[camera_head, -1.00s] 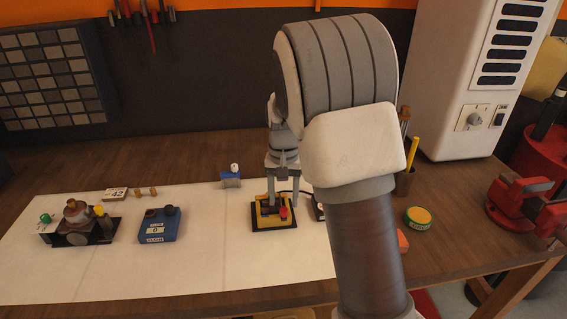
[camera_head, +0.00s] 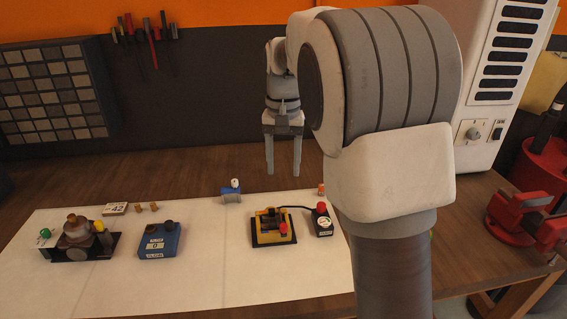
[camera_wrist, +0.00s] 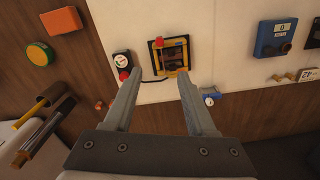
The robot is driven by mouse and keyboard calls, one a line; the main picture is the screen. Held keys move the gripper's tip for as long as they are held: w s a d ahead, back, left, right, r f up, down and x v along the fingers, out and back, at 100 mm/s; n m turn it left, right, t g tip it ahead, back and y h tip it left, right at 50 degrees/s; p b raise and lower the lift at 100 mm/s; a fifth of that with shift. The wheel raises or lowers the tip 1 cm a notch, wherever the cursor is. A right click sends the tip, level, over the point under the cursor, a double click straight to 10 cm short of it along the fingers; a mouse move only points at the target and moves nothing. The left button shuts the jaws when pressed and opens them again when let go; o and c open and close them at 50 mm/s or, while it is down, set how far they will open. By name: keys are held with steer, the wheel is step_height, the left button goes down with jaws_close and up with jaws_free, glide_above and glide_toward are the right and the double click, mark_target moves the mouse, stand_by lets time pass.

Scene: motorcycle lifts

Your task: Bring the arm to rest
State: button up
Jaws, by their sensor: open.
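My gripper (camera_head: 284,168) is open and empty in the head view, with its fingers pointing down. It hangs in the air above the workbench, higher than the yellow device on a black base (camera_head: 270,228). In the wrist view the two fingers of my gripper (camera_wrist: 160,98) are spread apart with nothing between them. The yellow device (camera_wrist: 170,55) lies beyond the fingertips there, clear of them. My arm covers the right middle of the head view and hides part of the bench.
A white mat (camera_head: 200,275) lies on the wooden bench (camera_head: 180,180). It bears a blue box (camera_head: 159,240), a motor-like unit (camera_head: 78,238), a small blue valve (camera_head: 231,193) and a black box with a red button (camera_head: 322,220). A red vise (camera_head: 520,210) stands right. Air above the bench's left is clear.

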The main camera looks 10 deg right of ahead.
steer(key=s+r+n+t, duration=0.25)
steer(key=s+r, duration=0.25)
steer(key=s, duration=0.7)
steer(key=s+f+n+t, duration=0.1)
steer(key=s+f+t, duration=0.2)
steer(key=s, duration=1.1)
steer(key=shift+a+f+n, duration=0.2)
steer(key=shift+a+n, duration=0.15)
steer(key=shift+a, duration=0.05)
steer(key=shift+d, duration=0.15)
